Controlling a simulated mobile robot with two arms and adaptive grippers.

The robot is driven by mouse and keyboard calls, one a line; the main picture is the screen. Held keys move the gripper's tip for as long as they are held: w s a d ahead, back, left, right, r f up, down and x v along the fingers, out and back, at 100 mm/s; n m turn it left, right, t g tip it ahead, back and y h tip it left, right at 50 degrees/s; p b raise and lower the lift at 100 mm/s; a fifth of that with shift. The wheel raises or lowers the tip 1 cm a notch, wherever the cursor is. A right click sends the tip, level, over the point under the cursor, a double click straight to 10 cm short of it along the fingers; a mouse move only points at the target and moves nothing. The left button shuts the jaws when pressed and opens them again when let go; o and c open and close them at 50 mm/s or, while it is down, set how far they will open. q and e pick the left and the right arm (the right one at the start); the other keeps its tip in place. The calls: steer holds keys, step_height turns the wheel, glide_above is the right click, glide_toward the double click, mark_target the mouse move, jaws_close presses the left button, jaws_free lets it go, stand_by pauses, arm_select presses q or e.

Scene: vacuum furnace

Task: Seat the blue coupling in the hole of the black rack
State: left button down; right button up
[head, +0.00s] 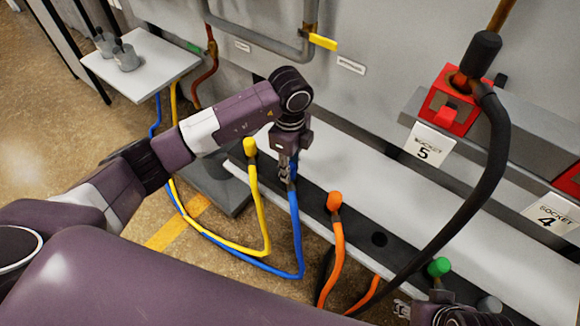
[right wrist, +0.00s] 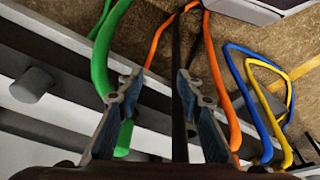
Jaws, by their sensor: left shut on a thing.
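The blue coupling (head: 293,169) is mostly hidden in my left gripper (head: 287,176), which is shut on it from above. It is over the black rack (head: 312,197), between the yellow and orange couplings. I cannot tell whether it is inside a hole or just above one. Its blue hose (head: 297,235) hangs down in front of the rack. An empty-looking dark hole (head: 379,239) shows in the rack right of the orange coupling. My right gripper (right wrist: 160,78) is open, its fingers apart, near the green hose; in the head view it is mostly cut off at the bottom.
The yellow coupling (head: 250,147), orange coupling (head: 334,201) and green coupling (head: 439,266) stand along the rack. A thick black cable (head: 490,180) hangs from the red socket (head: 447,100) across the right side. A small side table (head: 150,68) stands at the back left.

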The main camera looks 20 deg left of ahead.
arm_select(q)
steer(key=shift+f, duration=0.25)
stand_by(0.5)
steer(key=c, duration=1.5)
jaws_free()
step_height(320, 180, up, 12)
steer(key=shift+s+f, duration=0.1)
